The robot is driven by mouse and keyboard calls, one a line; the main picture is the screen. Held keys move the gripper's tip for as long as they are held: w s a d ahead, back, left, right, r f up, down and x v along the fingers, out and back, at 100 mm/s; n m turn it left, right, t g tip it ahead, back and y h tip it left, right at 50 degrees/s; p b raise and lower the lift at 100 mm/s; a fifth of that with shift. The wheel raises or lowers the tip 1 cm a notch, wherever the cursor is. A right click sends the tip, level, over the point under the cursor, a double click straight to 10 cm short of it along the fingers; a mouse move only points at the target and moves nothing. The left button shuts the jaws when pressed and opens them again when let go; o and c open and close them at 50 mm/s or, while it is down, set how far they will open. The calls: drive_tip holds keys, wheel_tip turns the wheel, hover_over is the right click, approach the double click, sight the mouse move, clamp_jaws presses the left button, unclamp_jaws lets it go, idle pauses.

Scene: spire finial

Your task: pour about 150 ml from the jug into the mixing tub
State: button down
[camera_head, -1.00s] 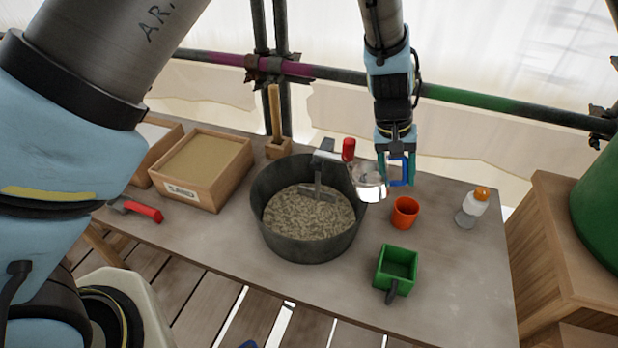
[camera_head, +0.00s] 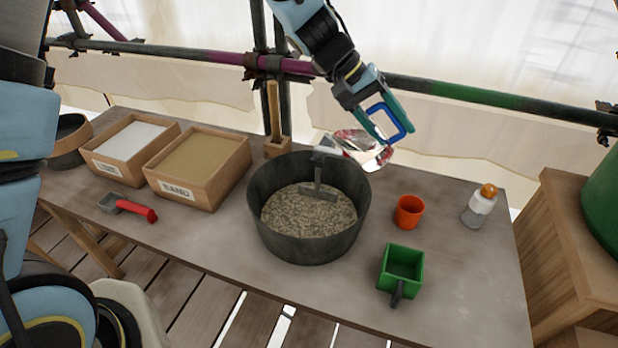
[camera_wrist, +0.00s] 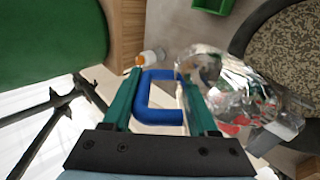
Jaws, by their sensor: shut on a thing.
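The clear jug (camera_head: 362,150) is tilted strongly to the left over the right rear rim of the mixing tub (camera_head: 262,225). Its blue handle (camera_head: 398,112) is between the fingers of my gripper (camera_head: 392,124), which is shut on it. The wrist view shows the blue handle (camera_wrist: 160,116) between the green fingers and the shiny jug body (camera_wrist: 235,90) beside them, near the tub (camera_wrist: 290,55). The tub is dark and round, with a speckled grey-brown mix (camera_head: 305,215) inside. I cannot make out a stream or the water level in the jug.
A hoe (camera_head: 318,180) stands in the tub, its upper end close to the jug. An orange cup (camera_head: 408,212), a green box scoop (camera_head: 401,268) and a bottle (camera_head: 480,205) stand to the right. A sand box (camera_head: 200,165) and red-handled trowel (camera_head: 130,207) are left.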

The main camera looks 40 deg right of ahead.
sight(377, 125)
drive_tip(key=shift+r, duration=0.2)
drive_tip(key=shift+w+a+r+g+h+b, duration=0.1)
drive_tip(key=shift+w+a+g+h+b, duration=0.1)
drive_tip(key=shift+g+h+b, duration=0.4)
drive_tip(key=shift+w+a+r+g+h+b, duration=0.1)
drive_tip(key=shift+w+g+h+b, duration=0.1)
drive_tip(key=shift+b, duration=0.65)
drive_tip(key=shift+w+a+g+h+b, duration=0.3)
drive_tip(key=shift+g+h+b, duration=0.2)
drive_tip(key=shift+g+b, duration=0.15)
idle(1.0)
drive_tip(key=shift+d+r+g, duration=0.1)
drive_tip(key=shift+r+g, duration=0.15)
drive_tip(key=shift+r, duration=0.1)
drive_tip(key=shift+w+a+r+g+h, duration=0.2)
drive_tip(key=shift+w+r+g+h, duration=0.1)
drive_tip(key=shift+r+g+h, duration=0.15)
idle(0.9)
